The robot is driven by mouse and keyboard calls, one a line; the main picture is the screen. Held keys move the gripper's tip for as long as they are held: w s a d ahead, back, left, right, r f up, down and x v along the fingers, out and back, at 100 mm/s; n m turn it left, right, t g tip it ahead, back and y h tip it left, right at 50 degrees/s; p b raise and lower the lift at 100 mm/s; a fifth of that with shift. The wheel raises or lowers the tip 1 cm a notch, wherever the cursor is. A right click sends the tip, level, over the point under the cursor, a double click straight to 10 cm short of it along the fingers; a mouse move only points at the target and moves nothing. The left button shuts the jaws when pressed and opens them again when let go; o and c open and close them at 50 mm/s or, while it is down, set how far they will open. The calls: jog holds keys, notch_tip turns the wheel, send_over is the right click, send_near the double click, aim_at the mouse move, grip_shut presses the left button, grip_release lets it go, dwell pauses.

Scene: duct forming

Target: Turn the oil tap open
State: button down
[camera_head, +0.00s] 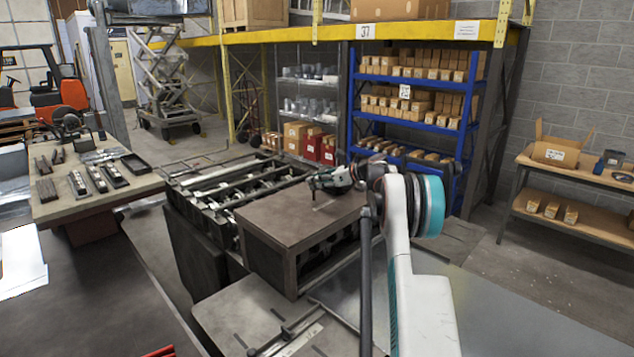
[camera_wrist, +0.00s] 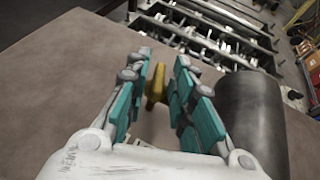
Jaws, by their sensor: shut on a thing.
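A brass-yellow piece (camera_wrist: 156,83), which looks like the handle of the oil tap, stands between my fingers in the wrist view. My gripper (camera_wrist: 162,68) has teal fingers on either side of it and is shut on it. Much of the tap is hidden by the fingers. In the head view my gripper (camera_head: 318,186) is low over the brown top of the machine's cabinet, near its back edge. The tap cannot be made out there.
A dark cylinder (camera_wrist: 252,115) stands close to the right finger. The brown cabinet top (camera_head: 285,215) is otherwise bare. Open machine rollers (camera_head: 225,180) lie behind and left of it. A workbench with tools (camera_head: 85,185) is at left, and a blue shelf (camera_head: 415,95) with boxes stands behind.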

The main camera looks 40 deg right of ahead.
jog(key=shift+d+n+g+y+p, duration=0.1)
jog(key=shift+n+g+y+p, duration=0.25)
jog(key=shift+n+y, duration=0.4)
jog(key=shift+w+n+g+y+p, duration=0.1)
jog(key=shift+n+g+y+p, duration=0.25)
jog(key=shift+n+y, duration=0.25)
jog(key=c, duration=1.7)
grip_release()
jog(key=shift+d, duration=0.1)
jog(key=v, duration=1.2)
